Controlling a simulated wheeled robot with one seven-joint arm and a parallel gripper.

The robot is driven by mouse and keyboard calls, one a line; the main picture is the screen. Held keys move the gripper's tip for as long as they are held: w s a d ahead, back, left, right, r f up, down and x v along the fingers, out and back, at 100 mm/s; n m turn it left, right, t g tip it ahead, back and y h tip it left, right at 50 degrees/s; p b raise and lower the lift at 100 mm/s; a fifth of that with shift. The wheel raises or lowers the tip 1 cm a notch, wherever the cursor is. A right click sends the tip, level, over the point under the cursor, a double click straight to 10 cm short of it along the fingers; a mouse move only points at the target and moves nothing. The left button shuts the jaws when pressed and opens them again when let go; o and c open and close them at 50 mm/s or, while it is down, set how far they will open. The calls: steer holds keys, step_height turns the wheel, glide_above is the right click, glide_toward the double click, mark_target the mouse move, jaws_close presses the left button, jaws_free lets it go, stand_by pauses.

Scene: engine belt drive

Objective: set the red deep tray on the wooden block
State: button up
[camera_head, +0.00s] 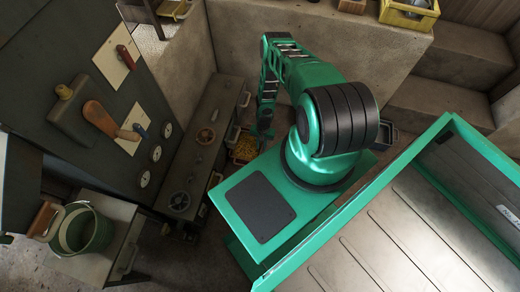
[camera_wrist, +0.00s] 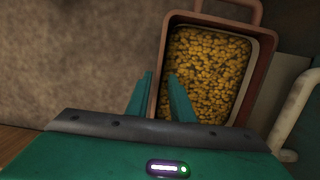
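A reddish-brown deep tray (camera_wrist: 158,72) filled with yellow-brown pieces is in the upper middle of the wrist view, with a loop handle at its far end. In the head view its yellow contents (camera_head: 245,150) show low beside the workbench, partly hidden by my arm. My gripper (camera_wrist: 160,76) is open at the tray's left wall, with one finger outside and the other over the inside. Contact cannot be told. In the head view my gripper (camera_head: 264,136) is small and dark. A brown wood-coloured piece (camera_head: 45,219) is at the left; I cannot tell if it is the wooden block.
A green bucket (camera_head: 82,230) stands on a side cabinet at the left. Concrete steps (camera_head: 450,65) and a wall are behind. A pale curved handle (camera_wrist: 293,105) is right of the tray in the wrist view.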

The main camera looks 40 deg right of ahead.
steer(key=w+d+r+n+h, duration=0.1)
steer(key=w+d+r, duration=0.25)
steer(key=r, duration=1.15)
steer(key=w+d+r+n, duration=0.1)
steer(key=w+d+r, duration=0.25)
steer(key=r, duration=1.15)
steer(key=w+d+r+h, duration=0.1)
steer(key=w+d+r, duration=0.25)
steer(key=r, duration=1.25)
steer(key=s+a+r+n, duration=0.1)
steer(key=s+r, duration=0.2)
steer(key=r, duration=0.8)
steer(key=s+r, duration=0.3)
steer(key=r, duration=0.7)
steer(key=s+a+r, duration=0.3)
steer(key=s+r, duration=0.5)
steer(key=s+a+r, duration=0.3)
steer(key=s+r, duration=0.5)
steer(key=s, duration=0.1)
steer(key=shift+a+r+n+t, duration=0.3)
steer(key=shift+a+t, duration=0.05)
steer(key=shift+t, duration=0.05)
steer(key=shift+o, duration=0.5)
steer(key=s+a+r, duration=0.1)
steer(key=s+a, duration=0.3)
steer(key=s, duration=0.4)
steer(key=shift+s+a+r+y, duration=0.25)
steer(key=shift+a+r+y, duration=0.1)
steer(key=shift+r+y, duration=0.05)
